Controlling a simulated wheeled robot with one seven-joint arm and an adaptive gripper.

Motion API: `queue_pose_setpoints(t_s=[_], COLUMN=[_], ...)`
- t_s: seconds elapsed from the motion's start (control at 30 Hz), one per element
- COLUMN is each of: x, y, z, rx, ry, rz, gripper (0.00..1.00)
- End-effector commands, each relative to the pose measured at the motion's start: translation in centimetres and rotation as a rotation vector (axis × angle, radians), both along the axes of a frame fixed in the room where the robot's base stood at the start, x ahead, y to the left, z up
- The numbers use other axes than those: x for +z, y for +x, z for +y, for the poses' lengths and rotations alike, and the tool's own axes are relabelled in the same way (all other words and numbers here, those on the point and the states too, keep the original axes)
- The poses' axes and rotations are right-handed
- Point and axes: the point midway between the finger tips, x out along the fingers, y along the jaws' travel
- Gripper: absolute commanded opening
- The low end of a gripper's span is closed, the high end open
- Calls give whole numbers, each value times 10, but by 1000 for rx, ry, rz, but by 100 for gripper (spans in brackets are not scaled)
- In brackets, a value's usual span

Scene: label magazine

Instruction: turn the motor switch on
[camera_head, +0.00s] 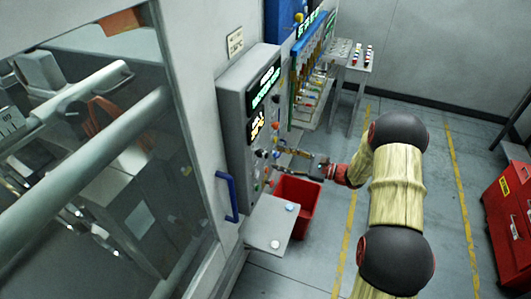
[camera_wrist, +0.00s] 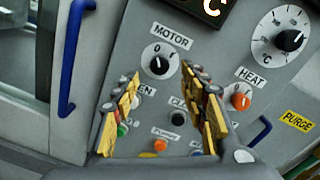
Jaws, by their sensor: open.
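The motor switch (camera_wrist: 159,65) is a black rotary knob on a round white dial under the "MOTOR" label in the wrist view. Marks beside it include a 0; its white pointer line stands near upright, and I cannot tell its exact setting. My gripper (camera_wrist: 160,73) is open and empty, its yellow-padded fingers apart, with the knob showing between and beyond the fingertips. In the head view my gripper (camera_head: 279,159) reaches the front of the grey control panel (camera_head: 236,110); contact with the knob cannot be made out.
An orange heat knob (camera_wrist: 241,101) and a larger black dial (camera_wrist: 289,40) lie to the right. Several buttons sit below, partly hidden by the fingers. A blue handle (camera_head: 227,198) is left of the panel; a red bin (camera_head: 309,214) stands below.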

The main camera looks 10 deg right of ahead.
Motion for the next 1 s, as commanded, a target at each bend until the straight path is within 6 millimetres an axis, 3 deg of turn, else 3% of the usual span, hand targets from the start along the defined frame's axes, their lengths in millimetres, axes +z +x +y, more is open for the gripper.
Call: queue_pose_setpoints(t_s=[0.2, 0.4, 0.77, 1.0], x=[2, 1, 0, 0], y=[19, 32, 35, 35], z=[31, 48, 53, 53], rx=[5, 2, 2, 2], ry=[-1, -3, -2, -3], rz=[1, 0, 0, 1], gripper=[43, 43, 43, 31])
